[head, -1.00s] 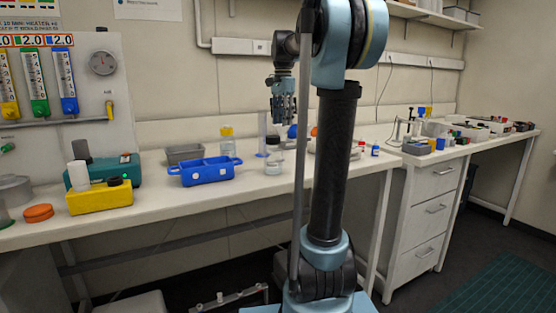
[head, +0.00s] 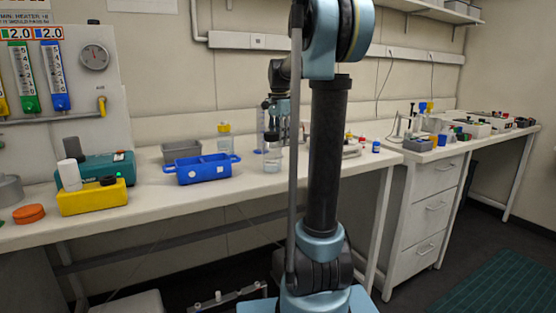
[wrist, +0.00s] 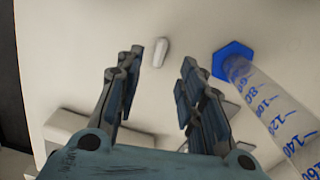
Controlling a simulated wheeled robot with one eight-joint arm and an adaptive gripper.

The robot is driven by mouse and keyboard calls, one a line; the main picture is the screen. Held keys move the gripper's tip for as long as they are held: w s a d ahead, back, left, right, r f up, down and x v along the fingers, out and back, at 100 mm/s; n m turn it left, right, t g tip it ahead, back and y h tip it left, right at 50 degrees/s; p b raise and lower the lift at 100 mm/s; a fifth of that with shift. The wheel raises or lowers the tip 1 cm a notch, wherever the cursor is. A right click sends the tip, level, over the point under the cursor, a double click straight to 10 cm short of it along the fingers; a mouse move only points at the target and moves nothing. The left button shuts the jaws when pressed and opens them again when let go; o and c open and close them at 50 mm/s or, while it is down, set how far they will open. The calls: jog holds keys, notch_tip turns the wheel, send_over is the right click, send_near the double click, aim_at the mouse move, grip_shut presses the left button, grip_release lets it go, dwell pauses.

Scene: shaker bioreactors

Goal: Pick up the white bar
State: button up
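The white bar (wrist: 160,52) is a small, rounded white piece lying on the pale bench top in the wrist view. My gripper (wrist: 158,68) is open and empty, its two fingers spread to either side in the picture. The bar shows in the gap, just beyond the fingertips, and no finger touches it. In the head view my gripper (head: 274,106) hangs over the bench behind my arm, partly hidden by it. I cannot make out the bar in the head view.
A graduated cylinder with a blue foot (wrist: 233,58) stands close to the right finger. In the head view a clear bottle (head: 273,155) stands below the gripper, with a blue tray (head: 203,171) and a grey bin (head: 182,150) to its left.

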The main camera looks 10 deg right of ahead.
jog(key=shift+s+a+f, duration=0.1)
jog(key=shift+f, duration=1.4)
jog(key=shift+a+f, duration=0.1)
jog(key=shift+f, duration=1.4)
jog(key=shift+c, duration=0.3)
grip_shut()
